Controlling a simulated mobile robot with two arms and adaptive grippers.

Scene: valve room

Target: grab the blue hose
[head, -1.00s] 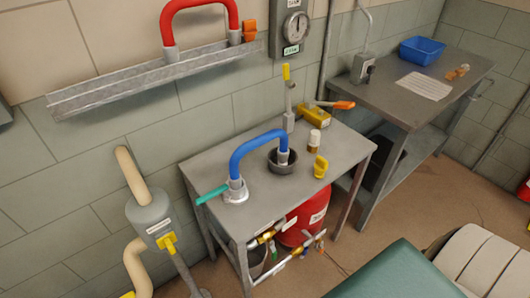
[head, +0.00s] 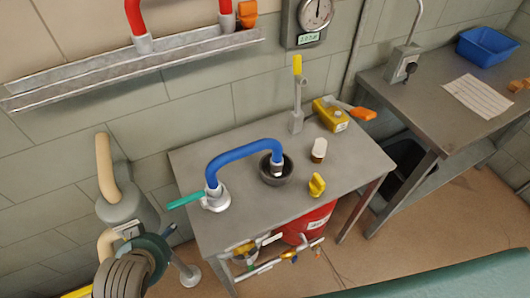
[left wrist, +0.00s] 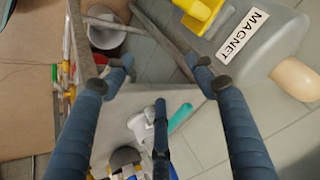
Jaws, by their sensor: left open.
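The blue hose (head: 243,152) arches over the grey table in the head view. Its left end sits in a pale fitting (head: 215,198) with a teal handle (head: 184,200). Its right end stands in a dark round cup (head: 275,171). My left arm shows at the lower left of the head view, left of the table and apart from the hose. In the left wrist view my left gripper (left wrist: 162,82) is open and empty, its dark blue fingers spread. The pale fitting and teal handle (left wrist: 180,118) show beyond them; I cannot make out the hose there. My right gripper is not seen.
A grey canister (head: 130,213) with a beige pipe stands left of the table, close to my left arm. A yellow knob (head: 317,185), small bottle (head: 319,150) and yellow box (head: 331,114) are on the table (head: 255,208). A red container (head: 307,222) is underneath.

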